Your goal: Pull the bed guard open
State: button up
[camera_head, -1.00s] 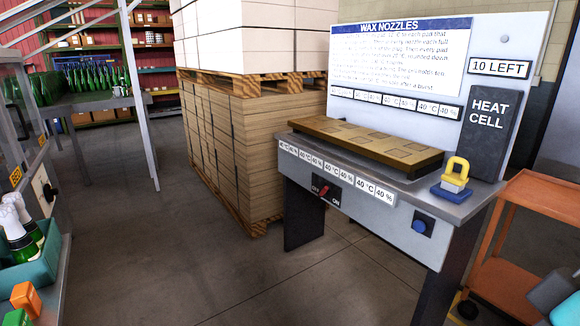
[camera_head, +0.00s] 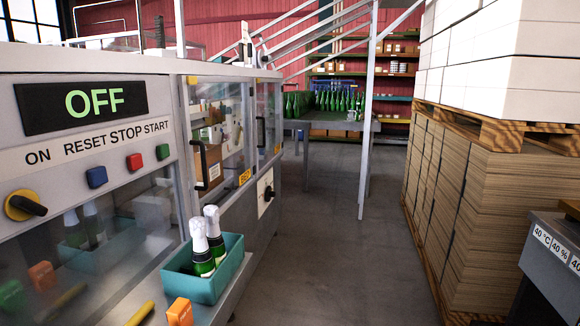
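The machine on the left has clear framed guard panels along its side. The nearer guard panel (camera_head: 228,120) has a black upright handle (camera_head: 200,165) at its left edge and looks shut. A small yellow label (camera_head: 244,177) sits low on its right; its lettering is too small to read surely. A farther guard panel (camera_head: 268,110) has its own black handle (camera_head: 261,133) and also looks shut. I cannot tell for certain which is the bed guard. My gripper is not in view.
A control face with an OFF display (camera_head: 85,101) and buttons is at near left. A teal bin (camera_head: 213,285) holding two foil-topped bottles and an orange block (camera_head: 180,312) stand on the ledge below. Stacked cartons on a pallet (camera_head: 450,190) stand right. The floor aisle (camera_head: 335,240) between is clear.

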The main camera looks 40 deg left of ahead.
aim_at(184, 81)
jog(key=u, duration=0.9)
jog(key=i, duration=0.95)
jog(key=u, duration=0.85)
jog(key=k, duration=0.55)
jog(key=u, duration=0.2)
jog(key=i, duration=1)
jog(key=u, duration=0.05)
